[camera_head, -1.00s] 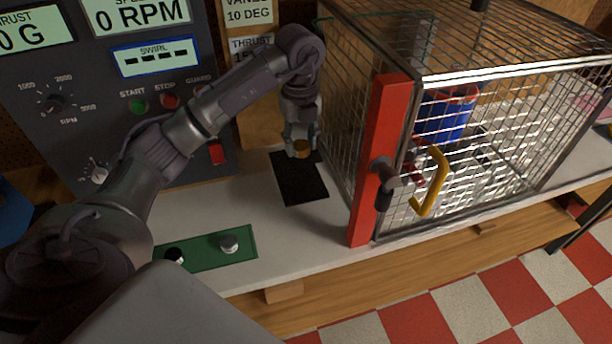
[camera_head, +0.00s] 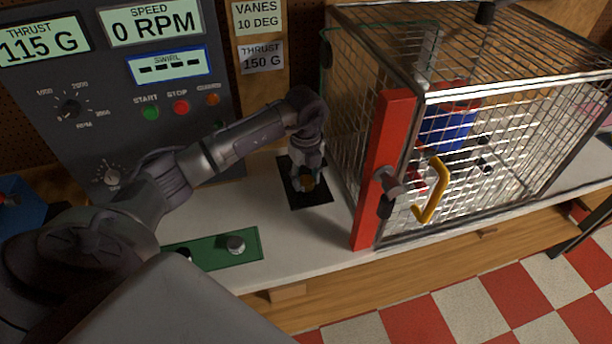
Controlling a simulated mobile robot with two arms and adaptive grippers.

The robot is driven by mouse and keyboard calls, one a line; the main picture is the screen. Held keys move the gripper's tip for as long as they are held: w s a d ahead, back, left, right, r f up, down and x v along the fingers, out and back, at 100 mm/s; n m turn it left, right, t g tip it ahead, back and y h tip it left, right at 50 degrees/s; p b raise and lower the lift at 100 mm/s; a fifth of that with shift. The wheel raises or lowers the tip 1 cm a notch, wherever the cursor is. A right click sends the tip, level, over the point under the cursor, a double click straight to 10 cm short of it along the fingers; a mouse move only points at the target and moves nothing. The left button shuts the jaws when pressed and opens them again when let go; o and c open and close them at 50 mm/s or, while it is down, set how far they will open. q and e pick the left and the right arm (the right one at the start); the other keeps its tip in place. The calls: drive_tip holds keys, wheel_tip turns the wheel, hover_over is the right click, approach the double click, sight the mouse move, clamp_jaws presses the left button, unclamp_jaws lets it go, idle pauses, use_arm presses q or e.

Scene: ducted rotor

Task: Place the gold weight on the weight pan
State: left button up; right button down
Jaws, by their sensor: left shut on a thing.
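The gold weight (camera_head: 307,184) is between the fingertips of my left gripper (camera_head: 306,180), which is shut on it. The gripper points down over the black square weight pan (camera_head: 312,200) on the white bench, left of the cage. The weight is over the pan and seems to be on its surface or very close to it; I cannot tell exactly. The gripper hides part of the weight and of the pan. The thrust display (camera_head: 42,40) reads 115 G. My right gripper is not in view.
A wire mesh cage (camera_head: 480,150) with a red post (camera_head: 384,165) and yellow handle (camera_head: 432,190) stands close right of the pan. A green strip (camera_head: 215,252) with a silver weight (camera_head: 235,244) and a dark one lies in front. A control panel (camera_head: 130,100) stands behind.

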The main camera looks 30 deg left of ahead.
sight(306, 180)
use_arm(q)
drive_tip(key=shift+f, duration=0.1)
drive_tip(key=o, duration=1.2)
drive_tip(key=shift+r, duration=0.55)
drive_tip(key=shift+r+b, duration=1.6)
drive_tip(key=shift+r, duration=4)
